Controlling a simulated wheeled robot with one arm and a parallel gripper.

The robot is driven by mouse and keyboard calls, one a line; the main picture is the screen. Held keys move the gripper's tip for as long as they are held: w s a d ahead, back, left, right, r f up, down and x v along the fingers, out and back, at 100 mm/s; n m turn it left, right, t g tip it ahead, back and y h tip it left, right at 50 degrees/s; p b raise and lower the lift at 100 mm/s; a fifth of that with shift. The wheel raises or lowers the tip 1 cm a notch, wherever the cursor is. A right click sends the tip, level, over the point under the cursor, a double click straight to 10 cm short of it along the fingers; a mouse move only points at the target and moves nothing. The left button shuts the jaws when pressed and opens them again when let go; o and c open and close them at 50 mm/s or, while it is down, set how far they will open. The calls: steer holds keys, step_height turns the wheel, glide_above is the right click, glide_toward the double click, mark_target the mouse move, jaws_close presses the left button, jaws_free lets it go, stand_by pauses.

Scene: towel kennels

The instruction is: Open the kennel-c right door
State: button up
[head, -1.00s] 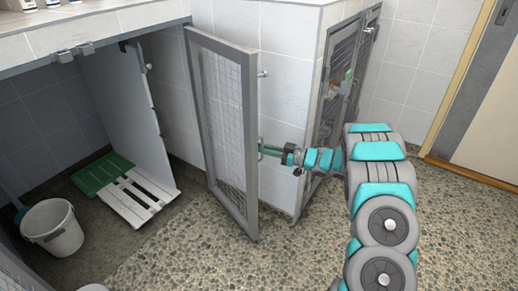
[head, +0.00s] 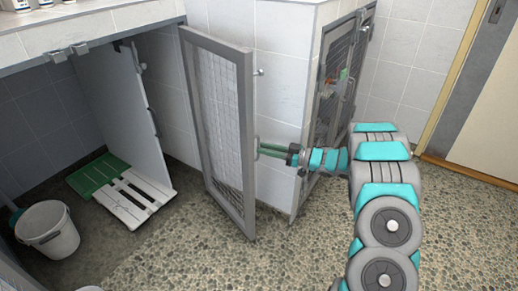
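The mesh kennel door (head: 217,130) stands swung open from the tiled front, hinged at its left side as seen here. It has a grey metal frame, with a small handle on its right edge. My gripper (head: 262,149) is at that right edge, at the handle. Its green fingers reach left to the handle; whether they are closed on it is too small to tell. The open kennel (head: 40,125) to the left shows its dark interior.
A white bucket (head: 48,230) and a green and white slatted board (head: 122,190) are inside the open kennel. Another mesh door (head: 333,90) is shut around the corner at right. Pebbled floor is clear in front.

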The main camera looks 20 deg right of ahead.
steer(key=shift+v, duration=2.35)
steer(key=shift+s, duration=0.1)
